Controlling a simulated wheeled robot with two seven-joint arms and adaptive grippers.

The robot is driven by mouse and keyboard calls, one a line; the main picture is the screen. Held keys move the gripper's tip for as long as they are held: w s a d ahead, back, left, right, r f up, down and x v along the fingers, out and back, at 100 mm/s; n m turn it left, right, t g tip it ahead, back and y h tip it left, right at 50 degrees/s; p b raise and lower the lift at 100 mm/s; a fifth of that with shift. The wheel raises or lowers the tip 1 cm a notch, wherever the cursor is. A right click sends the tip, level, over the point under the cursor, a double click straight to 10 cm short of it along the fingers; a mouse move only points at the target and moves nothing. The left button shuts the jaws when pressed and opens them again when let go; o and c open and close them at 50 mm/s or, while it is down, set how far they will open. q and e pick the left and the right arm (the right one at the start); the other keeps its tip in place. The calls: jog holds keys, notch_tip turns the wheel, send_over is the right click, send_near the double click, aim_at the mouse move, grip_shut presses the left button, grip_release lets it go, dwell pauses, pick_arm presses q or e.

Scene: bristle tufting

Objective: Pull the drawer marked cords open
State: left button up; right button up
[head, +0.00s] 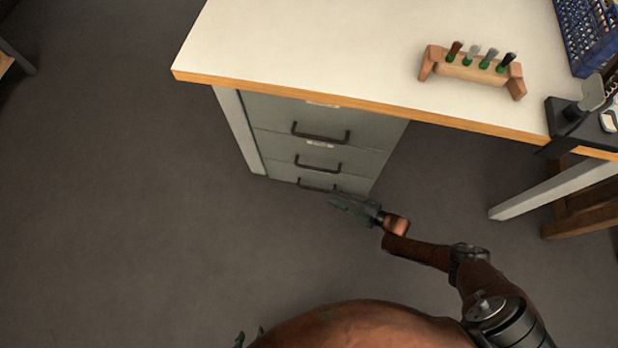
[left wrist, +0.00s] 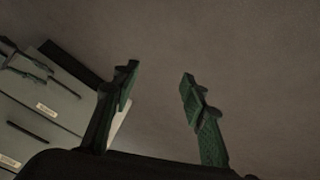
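A grey drawer cabinet stands under the table with a top drawer (head: 275,112), a middle drawer (head: 275,146) and a bottom drawer (head: 283,172), all apparently shut. Each has a dark bar handle. Pale labels show, but their words are too small to read, so I cannot tell which is marked cords. My right gripper (head: 345,204) is just in front of the bottom drawer's right side; contact and finger gap are unclear. My left gripper (head: 250,336) is low at the picture's bottom edge, away from the cabinet. Its fingers are apart and empty in the left wrist view (left wrist: 158,82).
The white table top (head: 300,45) with a wooden edge overhangs the cabinet. A wooden rack (head: 470,70) with several small tools stands on it, and a blue crate (head: 590,35) at the back right. A table leg (head: 550,190) stands right. The floor (head: 120,200) at left is clear.

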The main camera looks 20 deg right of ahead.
aim_at(319, 190)
jog(key=b+x, duration=0.2)
jog(key=x, duration=0.4)
jog(key=shift+w+a, duration=0.25)
jog(key=shift+a, duration=0.05)
jog(key=shift+w+a+b, duration=0.3)
jog(key=shift+w+a, duration=0.1)
jog(key=shift+w, duration=0.15)
pick_arm(q)
jog(key=f, duration=0.1)
jog(key=a+f+t, duration=0.1)
jog(key=f, duration=0.1)
jog(key=shift+f+t, duration=0.2)
jog(key=shift+t, duration=0.1)
pick_arm(e)
jog(key=shift+c, duration=0.4)
grip_shut()
